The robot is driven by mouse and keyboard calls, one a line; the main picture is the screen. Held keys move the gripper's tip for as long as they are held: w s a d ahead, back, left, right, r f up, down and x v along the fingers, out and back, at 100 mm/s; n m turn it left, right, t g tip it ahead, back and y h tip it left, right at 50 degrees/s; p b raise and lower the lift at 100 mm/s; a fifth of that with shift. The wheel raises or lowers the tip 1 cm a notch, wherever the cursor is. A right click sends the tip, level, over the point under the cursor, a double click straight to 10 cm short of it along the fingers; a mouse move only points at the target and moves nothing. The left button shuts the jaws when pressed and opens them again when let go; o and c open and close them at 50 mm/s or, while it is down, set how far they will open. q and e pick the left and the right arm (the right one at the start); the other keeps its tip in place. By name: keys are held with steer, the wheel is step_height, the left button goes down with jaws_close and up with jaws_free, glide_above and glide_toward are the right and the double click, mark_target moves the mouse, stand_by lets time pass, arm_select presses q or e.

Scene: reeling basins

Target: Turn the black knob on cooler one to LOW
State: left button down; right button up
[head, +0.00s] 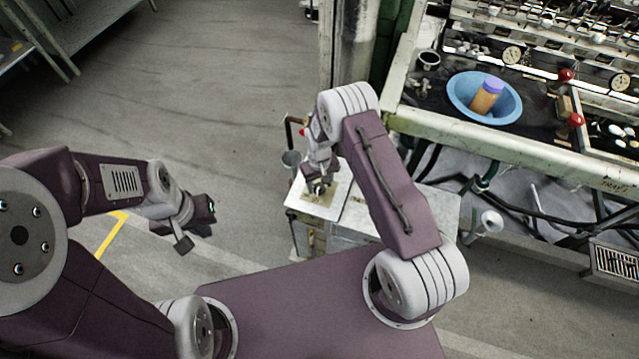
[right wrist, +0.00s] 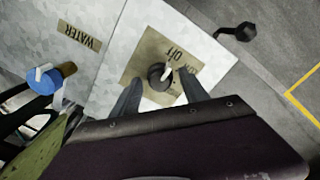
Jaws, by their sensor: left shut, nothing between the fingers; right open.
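The black knob (right wrist: 156,76) with a pale pointer sits on a tan label plate (right wrist: 146,54) on top of a pale metal cooler (right wrist: 112,86). The pointer aims up and right, toward the printed word OFF; a second word beside it is hard to read. My right gripper (right wrist: 161,84) is open, with its two fingers apart on either side of the knob; contact cannot be told. In the head view, my right gripper (head: 319,186) is over the cooler top (head: 300,203) and largely covers the knob. My left gripper (head: 178,236) is shut and empty over the floor at left.
A WATER label (right wrist: 79,35) and a blue-capped fitting (right wrist: 66,69) are near the knob. A reeling bench (head: 520,152) with a blue basin (head: 459,92) stands at right. Hoses run beneath it. The floor (head: 215,95) at left is open.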

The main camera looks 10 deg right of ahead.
jaws_close()
steer(key=m, duration=0.4)
steer(key=shift+b, duration=0.4)
steer(key=m, duration=0.4)
steer(key=shift+w+r+m, duration=0.1)
steer(key=shift+m, duration=0.4)
jaws_free()
